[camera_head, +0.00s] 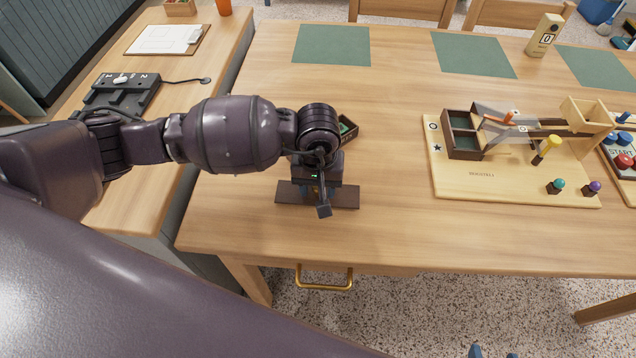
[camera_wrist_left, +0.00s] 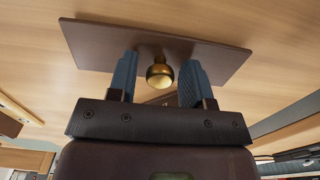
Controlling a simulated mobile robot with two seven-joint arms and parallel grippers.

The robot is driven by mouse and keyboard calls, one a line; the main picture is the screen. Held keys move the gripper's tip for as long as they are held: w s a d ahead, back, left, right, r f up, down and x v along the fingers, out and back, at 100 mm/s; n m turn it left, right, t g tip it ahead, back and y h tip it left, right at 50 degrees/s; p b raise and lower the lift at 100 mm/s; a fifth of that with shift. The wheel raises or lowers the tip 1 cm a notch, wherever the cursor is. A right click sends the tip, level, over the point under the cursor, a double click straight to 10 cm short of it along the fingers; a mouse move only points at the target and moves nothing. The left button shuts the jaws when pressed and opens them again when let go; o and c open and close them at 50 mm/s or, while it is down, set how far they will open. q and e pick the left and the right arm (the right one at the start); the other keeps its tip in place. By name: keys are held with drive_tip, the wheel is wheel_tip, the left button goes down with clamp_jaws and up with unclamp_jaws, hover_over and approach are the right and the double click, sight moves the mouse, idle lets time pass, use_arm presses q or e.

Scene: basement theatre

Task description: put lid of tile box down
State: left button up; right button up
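The lid (camera_head: 285,196) is a flat dark brown panel on the near left part of the table; it also shows in the left wrist view (camera_wrist_left: 95,42). A round brass knob (camera_wrist_left: 160,74) stands out from its middle. My left gripper (camera_head: 317,190) is over the lid, and in the left wrist view its blue fingers (camera_wrist_left: 158,82) stand on either side of the knob with gaps. It is open. The tile box (camera_head: 348,128), dark with a green inside, is mostly hidden behind my left arm. Two blue fingertips of my right gripper (camera_head: 493,353) show apart at the bottom edge.
A wooden board (camera_head: 500,185) with a ramp, dark tray and coloured pegs stands at the right. Green mats (camera_head: 332,45) lie along the far side. The table between lid and board is clear. A side counter (camera_head: 160,180) holds a dark device (camera_head: 118,95).

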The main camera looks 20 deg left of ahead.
use_arm(q)
drive_tip(key=shift+o, duration=0.3)
drive_tip(key=shift+r, duration=0.15)
drive_tip(key=shift+r, duration=0.3)
wheel_tip(320, 180, up, 12)
drive_tip(key=p, duration=0.1)
drive_tip(key=shift+f+p, duration=0.25)
drive_tip(key=shift+p, duration=0.15)
